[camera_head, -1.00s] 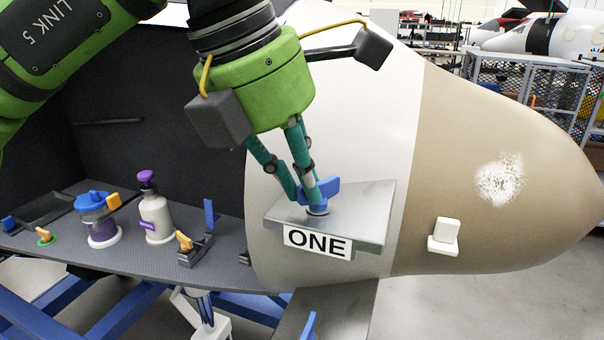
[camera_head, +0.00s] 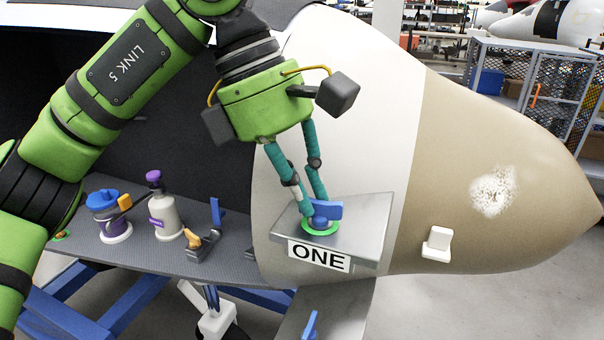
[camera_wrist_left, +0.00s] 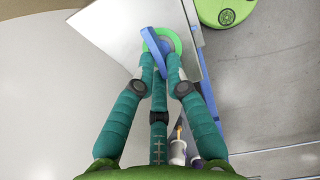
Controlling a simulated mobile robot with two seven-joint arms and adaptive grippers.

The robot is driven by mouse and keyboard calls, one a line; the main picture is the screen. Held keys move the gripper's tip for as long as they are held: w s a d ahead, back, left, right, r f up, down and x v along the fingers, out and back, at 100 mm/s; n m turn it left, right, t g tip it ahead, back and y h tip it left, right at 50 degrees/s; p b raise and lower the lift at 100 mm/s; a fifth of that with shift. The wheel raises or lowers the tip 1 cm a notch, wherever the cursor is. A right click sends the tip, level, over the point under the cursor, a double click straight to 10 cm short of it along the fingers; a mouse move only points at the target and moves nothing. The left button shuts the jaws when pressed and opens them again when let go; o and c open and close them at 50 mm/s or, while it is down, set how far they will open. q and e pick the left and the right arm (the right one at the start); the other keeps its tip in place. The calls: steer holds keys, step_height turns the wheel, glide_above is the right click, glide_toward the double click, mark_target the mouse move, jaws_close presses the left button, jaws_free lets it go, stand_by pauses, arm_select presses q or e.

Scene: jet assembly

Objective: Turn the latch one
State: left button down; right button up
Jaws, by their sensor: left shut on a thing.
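Latch one is a blue handle (camera_head: 330,209) on a round base with a bright green ring, on top of a grey metal bracket (camera_head: 372,217). A white label (camera_head: 319,257) reading "ONE" is on the bracket's front. My left gripper (camera_head: 313,212) points down from above and is shut on the blue handle. In the left wrist view the handle (camera_wrist_left: 153,45) lies between the teal fingers, with the green ring around it. The fingers hide part of the handle. My right gripper is not in view.
The white and tan nose cone (camera_head: 480,130) rises behind the bracket, with a small white block (camera_head: 437,244) to the right. A dark shelf at left holds a blue-lidded jar (camera_head: 110,218), a purple-topped bottle (camera_head: 165,212) and a clamp with a blue lever (camera_head: 216,212).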

arm_select(q)
steer(key=shift+w+r+m, duration=0.1)
steer(key=shift+r+m, duration=0.1)
steer(key=shift+m, duration=0.3)
steer(key=shift+d, duration=0.1)
steer(key=c, duration=1.2)
jaws_free()
steer(key=shift+c, duration=0.2)
steer(key=shift+f, duration=0.1)
steer(key=v, duration=1.2)
steer(key=shift+w, duration=0.2)
